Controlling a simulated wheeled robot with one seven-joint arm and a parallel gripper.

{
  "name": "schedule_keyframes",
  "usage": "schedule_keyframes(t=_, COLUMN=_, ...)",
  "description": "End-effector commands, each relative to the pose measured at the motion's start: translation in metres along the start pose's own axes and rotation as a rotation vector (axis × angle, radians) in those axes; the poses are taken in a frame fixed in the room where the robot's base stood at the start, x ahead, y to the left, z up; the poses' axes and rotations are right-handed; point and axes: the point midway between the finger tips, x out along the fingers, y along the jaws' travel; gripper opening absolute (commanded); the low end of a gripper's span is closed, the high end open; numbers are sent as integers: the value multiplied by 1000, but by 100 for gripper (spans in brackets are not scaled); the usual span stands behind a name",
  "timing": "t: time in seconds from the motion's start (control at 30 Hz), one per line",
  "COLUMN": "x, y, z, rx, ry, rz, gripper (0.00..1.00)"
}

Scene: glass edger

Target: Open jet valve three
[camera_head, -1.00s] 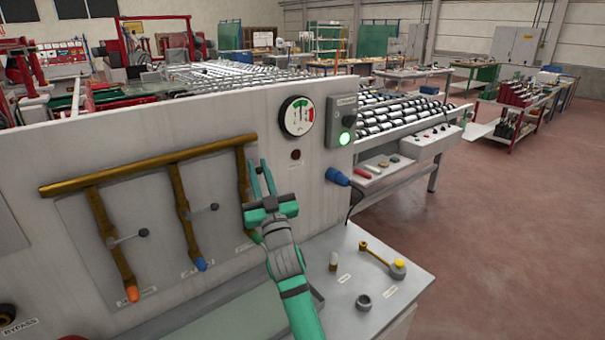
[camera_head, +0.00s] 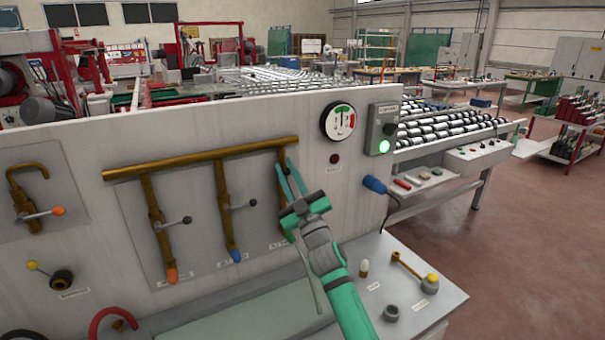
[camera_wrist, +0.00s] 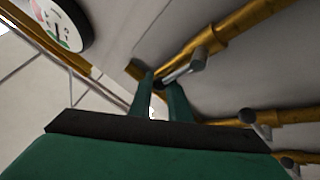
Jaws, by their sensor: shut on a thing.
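Three brass drop pipes hang from a brass header (camera_head: 200,158) on the pale panel, each with a valve. The left pipe (camera_head: 153,215) has an orange tip and the middle pipe (camera_head: 223,205) a blue tip; their dark-knobbed levers stick out to the right. My gripper (camera_head: 287,167) is at the rightmost pipe (camera_head: 283,160), the third, and hides its lever and lower end in the head view. In the wrist view its green fingers (camera_wrist: 161,82) are shut on the dark knob end of the valve lever (camera_wrist: 183,70), which runs to the brass valve body (camera_wrist: 205,42). Labels are unreadable.
A pressure gauge (camera_head: 338,122) and a switch box with a lit green lamp (camera_head: 384,146) are right of the pipes. A blue plug (camera_head: 374,184) juts from the panel. Below, a shelf holds small parts and a brass wrench-like tool (camera_head: 412,268). A bypass-side valve (camera_head: 33,205) is left.

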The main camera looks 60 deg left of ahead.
Motion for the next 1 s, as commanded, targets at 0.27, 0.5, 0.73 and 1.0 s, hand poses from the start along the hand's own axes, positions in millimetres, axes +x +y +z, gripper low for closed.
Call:
schedule_keyframes(t=0.27, x=2, y=-10, z=5, rx=-2, ry=-8, rz=-13, gripper=0)
schedule_keyframes(t=0.5, x=2, y=-9, z=5, rx=-2, ry=-9, rz=-13, gripper=29)
schedule_keyframes(t=0.73, x=1, y=-6, z=2, rx=-4, ry=-3, rz=-9, gripper=36)
schedule_keyframes(t=1.0, x=-12, y=-3, z=2, rx=-5, ry=-2, rz=-7, gripper=36)
